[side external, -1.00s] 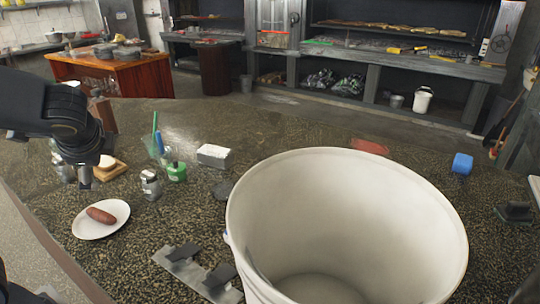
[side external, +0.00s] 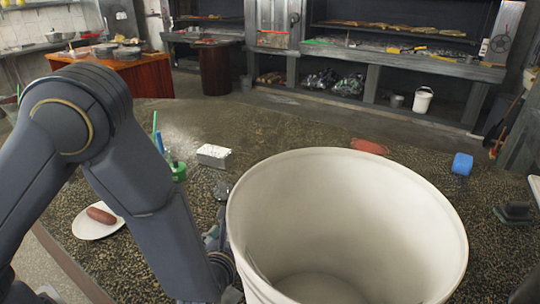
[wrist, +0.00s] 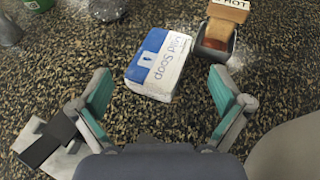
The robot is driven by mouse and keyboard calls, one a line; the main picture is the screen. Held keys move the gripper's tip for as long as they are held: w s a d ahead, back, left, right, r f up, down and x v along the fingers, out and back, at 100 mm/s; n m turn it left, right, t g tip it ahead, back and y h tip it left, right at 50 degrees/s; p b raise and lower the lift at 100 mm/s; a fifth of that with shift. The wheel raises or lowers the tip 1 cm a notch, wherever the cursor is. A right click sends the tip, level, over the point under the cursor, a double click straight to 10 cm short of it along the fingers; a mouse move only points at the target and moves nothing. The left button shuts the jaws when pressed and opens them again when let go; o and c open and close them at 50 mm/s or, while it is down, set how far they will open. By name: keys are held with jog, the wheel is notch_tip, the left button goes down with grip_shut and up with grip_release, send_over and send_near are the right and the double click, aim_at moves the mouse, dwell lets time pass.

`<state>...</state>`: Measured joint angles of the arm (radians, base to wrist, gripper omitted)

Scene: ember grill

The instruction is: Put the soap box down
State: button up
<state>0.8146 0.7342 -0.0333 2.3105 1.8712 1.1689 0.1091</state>
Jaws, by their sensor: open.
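In the side view my arm and the big bin hide the gripper. A white box (side external: 213,156) shows there behind my arm; I cannot tell whether it is the soap box.
A large off-white bin (side external: 345,215) stands close to my arm. A wooden block marked "HOT" (wrist: 222,30) in a dark holder is right of the soap box. Grey metal plates (wrist: 50,145) lie left. A plate (side external: 95,226) with a sausage and a green bottle (side external: 178,170) are nearby.

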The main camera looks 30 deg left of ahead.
jog(key=x, duration=0.4)
jog(key=shift+f, duration=0.25)
jog(key=c, duration=1.5)
jog(key=shift+r, duration=0.1)
jog(key=shift+c, duration=0.2)
